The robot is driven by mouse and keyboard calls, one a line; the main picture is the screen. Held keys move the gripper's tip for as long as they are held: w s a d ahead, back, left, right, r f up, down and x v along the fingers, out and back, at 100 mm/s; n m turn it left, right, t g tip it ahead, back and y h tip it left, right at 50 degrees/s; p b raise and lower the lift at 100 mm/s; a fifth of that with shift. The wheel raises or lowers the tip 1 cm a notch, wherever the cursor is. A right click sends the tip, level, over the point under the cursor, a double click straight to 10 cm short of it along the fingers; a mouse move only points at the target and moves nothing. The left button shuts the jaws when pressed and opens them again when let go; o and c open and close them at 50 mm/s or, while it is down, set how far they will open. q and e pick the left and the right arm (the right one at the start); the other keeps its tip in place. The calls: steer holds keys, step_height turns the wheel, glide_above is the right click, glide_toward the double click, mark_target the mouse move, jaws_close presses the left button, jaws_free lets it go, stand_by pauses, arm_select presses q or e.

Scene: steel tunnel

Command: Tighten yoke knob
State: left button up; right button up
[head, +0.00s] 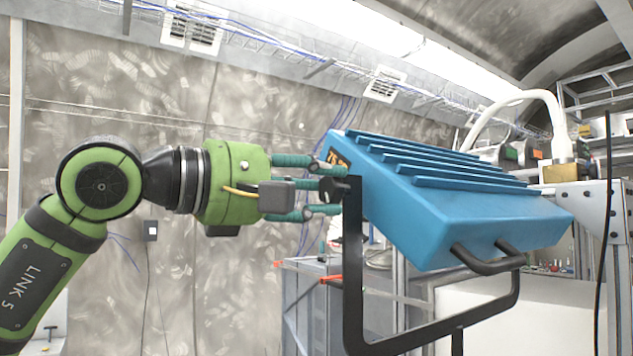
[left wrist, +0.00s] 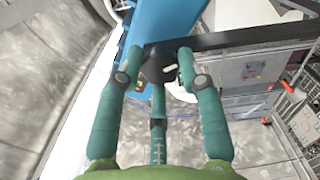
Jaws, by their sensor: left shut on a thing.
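The yoke knob (left wrist: 160,66) is a black knob on the side pivot where the black yoke (head: 352,270) meets the blue ribbed housing (head: 430,195). My left gripper (head: 325,185) comes in from the left with its green fingers around the knob. The fingers partly hide the knob in the head view. The blue housing is tilted, with a black handle (head: 488,262) on its lower front face. My right gripper is not in view.
A grey cabinet (head: 305,300) stands behind and below the yoke. A white curved pipe (head: 520,97) and metal shelving (head: 600,85) are at the right. A thin black rod (head: 606,230) rises at the right.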

arm_select(q)
steer(key=shift+f+m+p, duration=0.15)
steer(key=shift+m+p, duration=0.15)
steer(key=shift+m, duration=1.2)
steer(key=o, duration=1.1)
steer(key=shift+w, duration=0.1)
steer(key=shift+o, duration=0.2)
steer(key=v, duration=1.2)
